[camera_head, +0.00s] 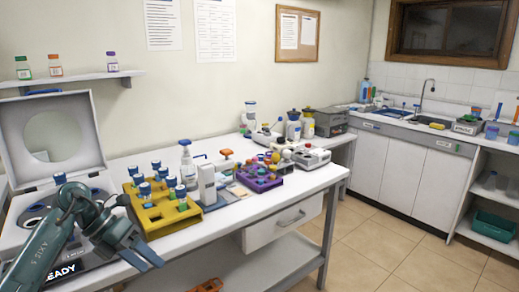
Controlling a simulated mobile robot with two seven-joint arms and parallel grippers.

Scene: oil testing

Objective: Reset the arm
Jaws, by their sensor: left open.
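My left arm comes in from the lower left, in front of the white machine (40,172) with the raised lid. My left gripper (146,260) is open and empty. Its fingers point down to the right, in front of the yellow rack (160,226) near the table's front edge. Several blue-capped bottles stand in the yellow rack. The arm hides part of the machine and its front panel. My right gripper is not in view.
The white table (262,207) also bears a purple rack (258,182), a spray bottle (187,165) and small instruments. A shelf (75,79) with small bottles hangs at left. A sink counter (400,130) stands at back right. The tiled floor (375,250) at right is clear.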

